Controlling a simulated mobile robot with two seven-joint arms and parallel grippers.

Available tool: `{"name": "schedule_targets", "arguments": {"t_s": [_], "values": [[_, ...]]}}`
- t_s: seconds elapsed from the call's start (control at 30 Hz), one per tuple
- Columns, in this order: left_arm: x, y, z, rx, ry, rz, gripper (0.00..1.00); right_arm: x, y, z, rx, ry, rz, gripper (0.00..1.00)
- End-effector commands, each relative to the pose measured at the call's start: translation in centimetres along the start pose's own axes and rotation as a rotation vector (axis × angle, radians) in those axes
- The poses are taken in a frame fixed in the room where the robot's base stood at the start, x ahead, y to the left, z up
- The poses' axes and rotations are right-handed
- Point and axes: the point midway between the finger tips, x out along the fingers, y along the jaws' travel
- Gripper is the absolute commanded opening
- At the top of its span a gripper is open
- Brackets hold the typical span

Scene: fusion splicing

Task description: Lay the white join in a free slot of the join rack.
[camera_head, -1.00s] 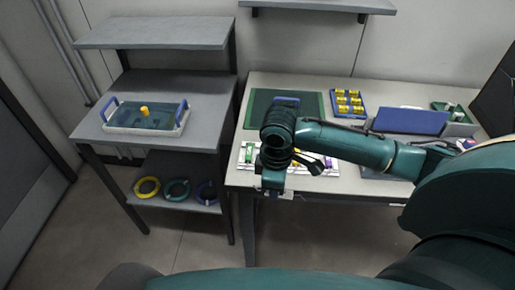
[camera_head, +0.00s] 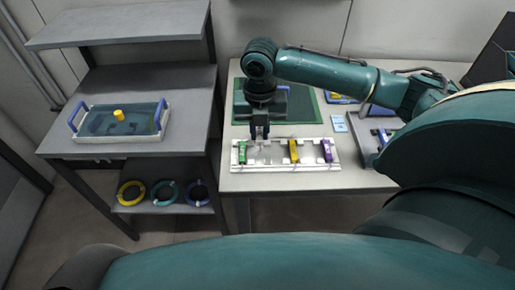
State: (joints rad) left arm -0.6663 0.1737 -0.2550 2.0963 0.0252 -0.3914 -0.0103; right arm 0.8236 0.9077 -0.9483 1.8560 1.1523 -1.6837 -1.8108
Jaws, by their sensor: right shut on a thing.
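The join rack (camera_head: 318,166) is a long white tray near the front edge of the table. A green join (camera_head: 242,152), a yellow join (camera_head: 294,151) and a purple join (camera_head: 327,150) stand in it, with a bare stretch between green and yellow. My right gripper (camera_head: 260,141) points down at the rack's back edge, between the green and yellow joins, shut on a small whitish thing, the white join as far as I can tell. Its outline blends with the rack, so I cannot tell whether it touches a slot. My left gripper is out of view.
A dark green mat (camera_head: 303,106) lies behind the rack, partly under my right arm. A pale blue card (camera_head: 339,123) lies right of the mat. A tray with blue handles (camera_head: 87,136) stands on the left shelf unit, with several cable rings below.

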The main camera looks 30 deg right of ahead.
Motion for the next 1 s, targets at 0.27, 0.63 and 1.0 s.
{"name": "schedule_targets", "arguments": {"t_s": [0.27,0.63,1.0], "values": [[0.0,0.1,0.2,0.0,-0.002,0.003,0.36,3.4,0.1,-0.1,0.001,0.002,0.0,0.0],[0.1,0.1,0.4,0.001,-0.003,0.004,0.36,7.2,0.1,0.0,0.002,-0.002,0.002,0.0],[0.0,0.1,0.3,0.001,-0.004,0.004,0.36,7.5,0.1,0.0,0.002,-0.002,0.001,0.21]]}}
